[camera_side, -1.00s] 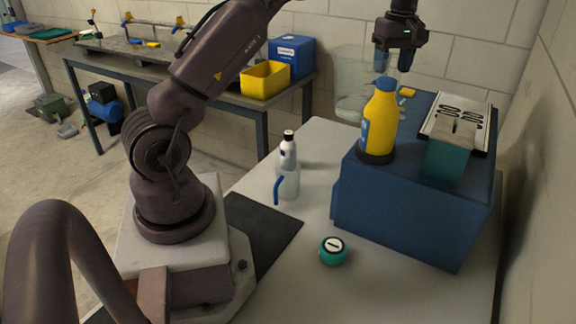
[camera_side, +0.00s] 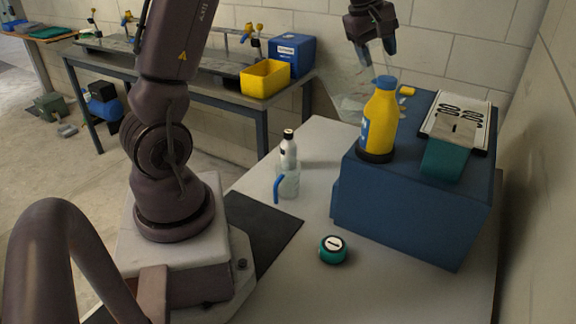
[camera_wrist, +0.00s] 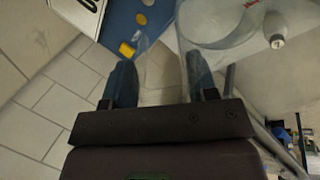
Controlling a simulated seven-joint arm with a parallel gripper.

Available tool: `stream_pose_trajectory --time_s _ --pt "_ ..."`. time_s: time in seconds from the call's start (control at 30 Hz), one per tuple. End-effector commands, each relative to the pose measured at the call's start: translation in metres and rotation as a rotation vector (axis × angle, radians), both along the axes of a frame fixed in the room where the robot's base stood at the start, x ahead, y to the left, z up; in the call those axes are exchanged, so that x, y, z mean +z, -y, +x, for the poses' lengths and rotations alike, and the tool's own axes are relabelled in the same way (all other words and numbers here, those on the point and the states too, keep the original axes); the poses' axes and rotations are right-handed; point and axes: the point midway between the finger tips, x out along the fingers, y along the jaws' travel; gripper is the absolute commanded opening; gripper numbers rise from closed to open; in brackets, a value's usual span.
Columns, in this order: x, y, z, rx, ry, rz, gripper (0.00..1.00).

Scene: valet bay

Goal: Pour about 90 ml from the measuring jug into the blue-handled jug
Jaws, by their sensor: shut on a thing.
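The clear measuring jug (camera_side: 345,100) hangs from my gripper (camera_side: 376,50) in the side view, above the back of the table and left of the yellow bottle. It looks tilted; its see-through walls make its contents impossible to tell. In the wrist view my gripper (camera_wrist: 160,80) is shut on a clear part of the measuring jug (camera_wrist: 222,30), whose round outline lies beyond the fingers. The blue-handled jug (camera_side: 290,185) stands upright on the table, lower and left of my gripper, apart from the measuring jug.
A white bottle with a black cap (camera_side: 289,152) stands just behind the blue-handled jug. A yellow bottle (camera_side: 380,122) stands on a blue cabinet (camera_side: 400,210) at the right. A teal round item (camera_side: 333,250) lies on the table in front. The table's middle is mostly clear.

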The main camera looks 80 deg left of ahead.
Motion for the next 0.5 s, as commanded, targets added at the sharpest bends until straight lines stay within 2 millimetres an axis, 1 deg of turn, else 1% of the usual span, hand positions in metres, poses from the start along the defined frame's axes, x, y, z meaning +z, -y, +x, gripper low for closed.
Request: stream_pose_trajectory --time_s 0.1,0.33,0.5 --pt "0.006 0.0 -0.012 0.003 0.079 0.003 0.12" --pt "0.012 0.0 -0.036 0.007 0.227 0.006 0.12" --pt "0.014 0.001 -0.046 0.005 0.335 0.005 0.12"
